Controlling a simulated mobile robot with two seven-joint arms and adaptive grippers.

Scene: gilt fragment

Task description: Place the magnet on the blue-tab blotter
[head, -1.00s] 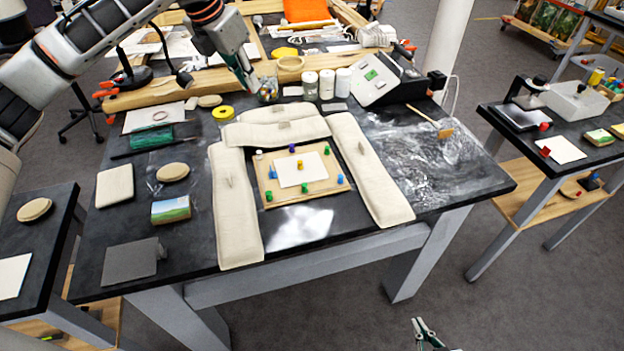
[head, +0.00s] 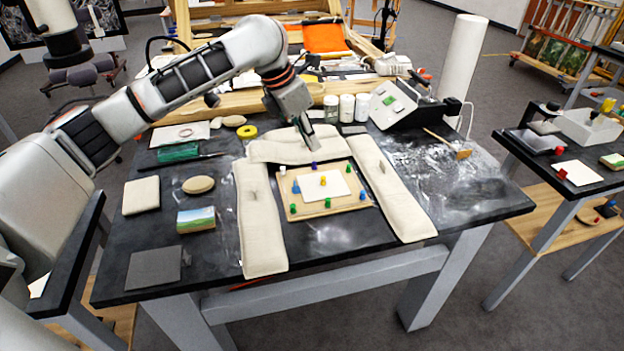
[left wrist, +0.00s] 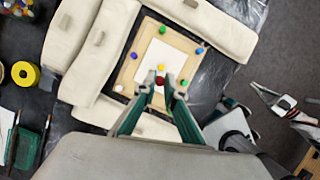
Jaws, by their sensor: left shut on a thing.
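My left gripper (head: 309,146) hangs over the back sandbag, at the rear edge of the wooden board. In the left wrist view my left gripper (left wrist: 161,84) is shut on a small red magnet (left wrist: 160,81), held between its fingertips. The magnet is hidden in the head view. A white sheet (head: 336,188) lies on the board, with a yellow peg (head: 323,181) on it. I cannot make out a blue tab on it, or tell which piece is the blue-tab blotter.
Cream sandbags (head: 260,225) frame the board (head: 320,209) on three sides. Coloured pegs stand around its edge. White-capped jars (head: 347,108) and a grey device (head: 396,103) stand behind. A side table with a white sheet (head: 578,172) is at right.

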